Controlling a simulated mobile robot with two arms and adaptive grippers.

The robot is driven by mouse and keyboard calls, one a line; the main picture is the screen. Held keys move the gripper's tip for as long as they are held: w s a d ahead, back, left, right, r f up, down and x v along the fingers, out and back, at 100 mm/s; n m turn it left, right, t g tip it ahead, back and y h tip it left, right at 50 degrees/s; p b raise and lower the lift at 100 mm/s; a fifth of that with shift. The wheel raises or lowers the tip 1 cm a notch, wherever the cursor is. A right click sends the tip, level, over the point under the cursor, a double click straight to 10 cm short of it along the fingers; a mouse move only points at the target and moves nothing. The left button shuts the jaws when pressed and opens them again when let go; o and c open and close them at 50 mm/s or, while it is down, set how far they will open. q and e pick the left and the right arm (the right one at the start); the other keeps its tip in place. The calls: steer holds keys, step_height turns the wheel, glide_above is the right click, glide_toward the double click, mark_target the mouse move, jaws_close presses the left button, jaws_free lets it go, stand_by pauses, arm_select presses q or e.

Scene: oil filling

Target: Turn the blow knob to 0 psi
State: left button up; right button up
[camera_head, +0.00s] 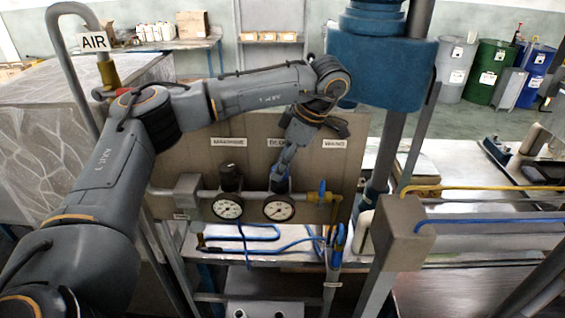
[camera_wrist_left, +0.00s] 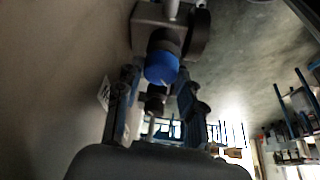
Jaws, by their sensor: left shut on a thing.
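A grey-brown panel (camera_head: 345,165) carries labels, with the middle one partly covered by my arm. Below them are two regulators, each with a round white gauge. The left regulator has a black knob (camera_head: 231,172) above its gauge (camera_head: 227,208). The blow gauge (camera_head: 278,208) is on the right; its needle is too small to read. My left gripper (camera_head: 282,172) reaches down onto the blow knob above that gauge and mostly hides it. In the left wrist view the blow knob (camera_wrist_left: 161,68) is a blue cap between the fingertips. The gripper is shut on it. My right gripper is out of view.
A pipe with a yellow and blue valve (camera_head: 321,192) runs right of the gauges. Blue hoses (camera_head: 250,240) hang below. A large blue machine column (camera_head: 375,65) stands close to the right of my left arm. An AIR sign (camera_head: 93,42) stands at the left.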

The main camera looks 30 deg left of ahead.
arm_select(q)
steer(key=shift+n, duration=0.3)
steer(key=o, duration=1.2)
steer(key=shift+c, duration=0.2)
